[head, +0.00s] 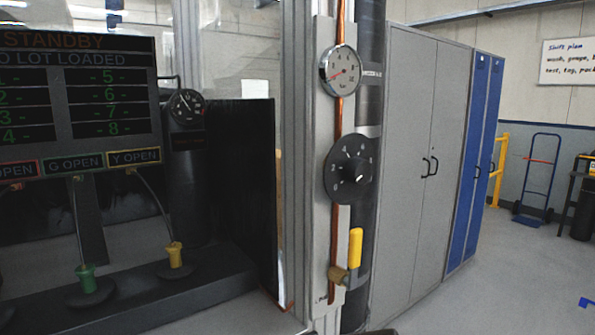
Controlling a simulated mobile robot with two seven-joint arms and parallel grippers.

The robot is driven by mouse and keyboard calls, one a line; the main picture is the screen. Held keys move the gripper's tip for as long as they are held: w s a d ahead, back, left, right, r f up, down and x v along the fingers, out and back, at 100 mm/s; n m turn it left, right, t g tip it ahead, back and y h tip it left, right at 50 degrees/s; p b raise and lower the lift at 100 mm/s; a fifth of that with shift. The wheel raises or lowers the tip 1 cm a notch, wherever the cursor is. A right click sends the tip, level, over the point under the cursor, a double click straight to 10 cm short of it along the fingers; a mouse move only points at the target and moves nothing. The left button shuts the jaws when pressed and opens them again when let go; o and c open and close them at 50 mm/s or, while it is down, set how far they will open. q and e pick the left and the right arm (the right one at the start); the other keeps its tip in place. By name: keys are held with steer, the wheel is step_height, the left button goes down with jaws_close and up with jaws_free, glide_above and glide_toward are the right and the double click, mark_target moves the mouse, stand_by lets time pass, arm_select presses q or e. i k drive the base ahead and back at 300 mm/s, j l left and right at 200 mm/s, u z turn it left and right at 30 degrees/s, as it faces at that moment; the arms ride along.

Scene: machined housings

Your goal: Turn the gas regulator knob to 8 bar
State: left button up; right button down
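The regulator knob (352,170) is a round black dial with white marks around it, on a pale upright panel. A small white mark shows near its lower right; the numbers are too small to read surely. Above it is a round white pressure gauge (341,70) with a chrome rim. Its red needle seems to point to the lower left, near the low end of the scale. Neither of my grippers shows in the head view, and nothing is touching the knob.
Below the knob, a brass valve has an upright yellow handle (355,248). A copper pipe (337,222) runs along the panel. Grey cabinets (405,160) stand to the right. At left are a STANDBY display (75,95) and a dark machine bay.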

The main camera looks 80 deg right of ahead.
mark_target(358, 170)
steer(key=z, duration=3)
